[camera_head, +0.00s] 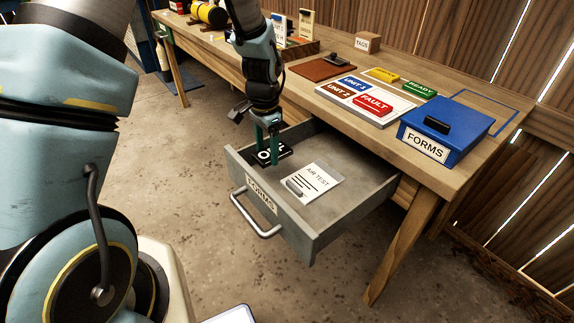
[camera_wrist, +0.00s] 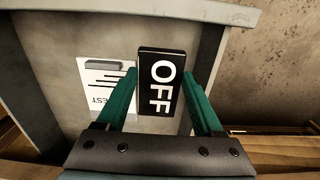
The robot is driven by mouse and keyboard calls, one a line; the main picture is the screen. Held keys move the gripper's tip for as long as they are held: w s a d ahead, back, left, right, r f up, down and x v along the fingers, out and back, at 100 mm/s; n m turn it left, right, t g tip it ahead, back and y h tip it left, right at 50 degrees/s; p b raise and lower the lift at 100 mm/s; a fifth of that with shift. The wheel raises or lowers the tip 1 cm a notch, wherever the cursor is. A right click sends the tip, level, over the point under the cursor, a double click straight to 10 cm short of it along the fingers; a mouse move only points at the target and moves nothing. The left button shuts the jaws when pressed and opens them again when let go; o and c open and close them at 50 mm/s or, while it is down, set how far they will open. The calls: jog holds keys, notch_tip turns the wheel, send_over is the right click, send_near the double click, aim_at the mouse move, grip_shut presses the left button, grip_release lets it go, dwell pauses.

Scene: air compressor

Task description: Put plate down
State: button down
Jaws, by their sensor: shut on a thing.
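My gripper (camera_head: 267,146) reaches down into the open drawer (camera_head: 352,207), labelled FORMS. Its green fingers, also in the wrist view (camera_wrist: 165,100), are shut on a black plate (camera_wrist: 163,72) with white OFF lettering. In the head view the OFF plate (camera_head: 285,152) is partly hidden by the fingers, inside the drawer's left part. I cannot tell whether the plate touches the drawer floor. An AIR TEST sheet (camera_head: 313,182) with a grey clip lies in the drawer beside the plate; it also shows in the wrist view (camera_wrist: 97,92).
The wooden workbench (camera_head: 450,165) stands above the drawer. On it are a blue FORMS box (camera_head: 440,135), a white board (camera_head: 366,100) with UNIT 1, UNIT 2 and FAULT plates, a green READY plate (camera_head: 420,89), a yellow plate (camera_head: 383,75) and a brown pad (camera_head: 322,68). The drawer's right part is bare.

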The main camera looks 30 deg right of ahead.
aim_at(269, 175)
jog(key=shift+f+p, duration=0.3)
jog(key=shift+f, duration=2.75)
jog(key=shift+f, duration=0.1)
jog(key=shift+c, duration=1.5)
grip_release()
